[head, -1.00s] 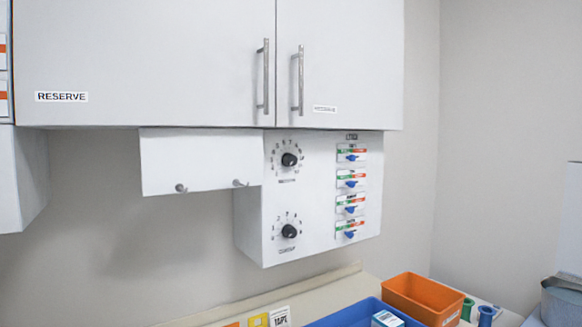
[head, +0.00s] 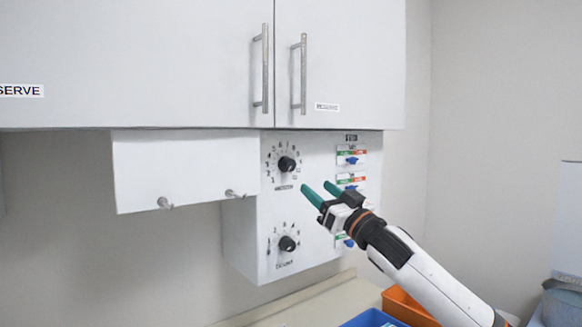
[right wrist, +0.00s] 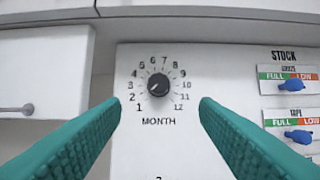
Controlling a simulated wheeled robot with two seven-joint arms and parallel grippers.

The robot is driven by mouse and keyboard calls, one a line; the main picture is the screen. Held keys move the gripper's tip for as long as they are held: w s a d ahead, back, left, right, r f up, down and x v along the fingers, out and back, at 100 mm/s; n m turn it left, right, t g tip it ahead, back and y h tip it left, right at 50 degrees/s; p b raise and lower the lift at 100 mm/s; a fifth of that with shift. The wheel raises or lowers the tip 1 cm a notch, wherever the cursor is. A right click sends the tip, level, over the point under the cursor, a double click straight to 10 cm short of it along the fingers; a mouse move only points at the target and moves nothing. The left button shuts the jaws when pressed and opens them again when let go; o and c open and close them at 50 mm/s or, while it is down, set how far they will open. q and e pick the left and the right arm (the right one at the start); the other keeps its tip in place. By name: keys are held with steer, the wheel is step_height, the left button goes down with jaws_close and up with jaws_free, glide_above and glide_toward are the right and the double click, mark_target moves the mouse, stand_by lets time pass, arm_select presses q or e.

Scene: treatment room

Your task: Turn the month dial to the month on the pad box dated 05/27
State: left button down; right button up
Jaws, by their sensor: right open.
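The month dial (head: 286,164) is a black round knob on the white wall panel, under the cabinet. In the right wrist view the dial (right wrist: 159,85) has numbers 1 to 12 around it and MONTH below. Its pale mark seems to point to the lower left, near the low numbers; the exact number is hard to tell. My right gripper (head: 316,188) is open and empty, its green fingers in front of the panel, just right of and below the dial, apart from it. In its wrist view the dial shows between the fingers, further off. No pad box date is readable. My left gripper is out of view.
A second black dial (head: 287,243) sits lower on the panel. Blue stock sliders (right wrist: 298,136) line its right side. A white hook board (head: 185,170) juts out at left. Cabinet doors (head: 340,65) are above; an orange bin (head: 401,304) and blue bin (head: 372,319) are below.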

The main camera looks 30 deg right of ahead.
mark_target(292, 170)
steer(key=p+x, duration=0.5)
steer(key=x, duration=0.4)
steer(key=shift+w+a, duration=0.1)
steer(key=shift+w, duration=0.2)
steer(key=shift+w+r, duration=0.1)
steer(key=shift+w, duration=0.4)
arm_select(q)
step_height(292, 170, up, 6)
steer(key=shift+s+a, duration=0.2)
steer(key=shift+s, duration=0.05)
arm_select(e)
steer(key=c, duration=1)
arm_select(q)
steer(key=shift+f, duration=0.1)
arm_select(e)
steer(key=shift+o, duration=0.2)
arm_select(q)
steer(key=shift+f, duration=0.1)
arm_select(e)
steer(key=shift+a, duration=0.1)
